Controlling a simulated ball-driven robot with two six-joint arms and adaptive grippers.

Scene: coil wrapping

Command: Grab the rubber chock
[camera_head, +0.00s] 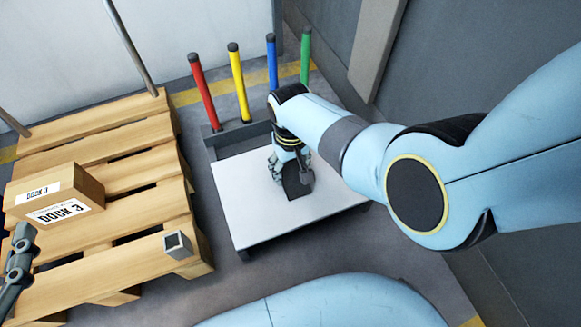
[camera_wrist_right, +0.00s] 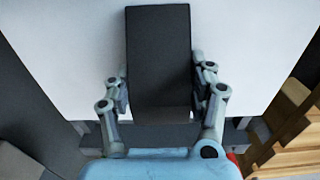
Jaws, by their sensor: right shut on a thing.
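The black rubber chock (camera_head: 294,183) is on the white tabletop (camera_head: 260,212). In the right wrist view the chock (camera_wrist_right: 158,60) is a dark block between the fingers. My right gripper (camera_head: 292,170) is at the chock, and in the wrist view its fingers (camera_wrist_right: 160,92) press on both sides of it. I cannot tell whether the chock is lifted off the tabletop. My left gripper (camera_head: 20,262) shows only in part at the left edge of the head view, over the pallet, and its fingertips are hard to make out.
A wooden pallet (camera_head: 110,160) at the left bears a cardboard box (camera_head: 60,192) marked DOCK 3 and a small grey square piece (camera_head: 178,244). Red (camera_head: 202,90), yellow (camera_head: 240,85), blue (camera_head: 272,62) and green (camera_head: 305,55) posts stand behind the white tabletop. A grey wall is at the right.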

